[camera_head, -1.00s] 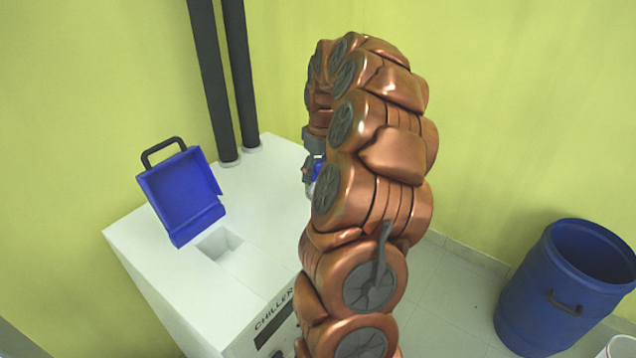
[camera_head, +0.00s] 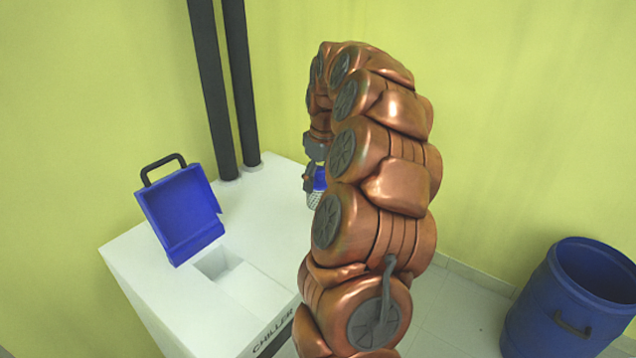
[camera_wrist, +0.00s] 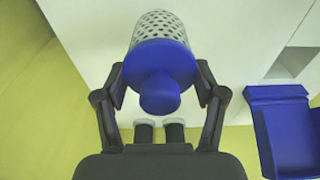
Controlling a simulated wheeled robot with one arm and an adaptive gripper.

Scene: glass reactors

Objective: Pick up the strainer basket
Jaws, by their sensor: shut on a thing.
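The strainer basket (camera_wrist: 160,62) has a blue cap with a round knob and a pale perforated metal body. In the wrist view it sits between the two dark fingers of my gripper (camera_wrist: 160,82), which is shut on its blue top. In the head view the basket (camera_head: 315,199) shows partly beside my arm, its mesh end hanging down over the white chiller top. My gripper (camera_head: 314,172) is mostly hidden by the arm there. I cannot tell how far the mesh end is above the surface.
The white chiller (camera_head: 262,208) has a square opening (camera_head: 216,264) with a blue lid (camera_head: 182,213) with a black handle standing open behind it. Two dark pipes (camera_head: 238,90) rise from its back. A blue barrel (camera_head: 560,310) stands on the floor at the right.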

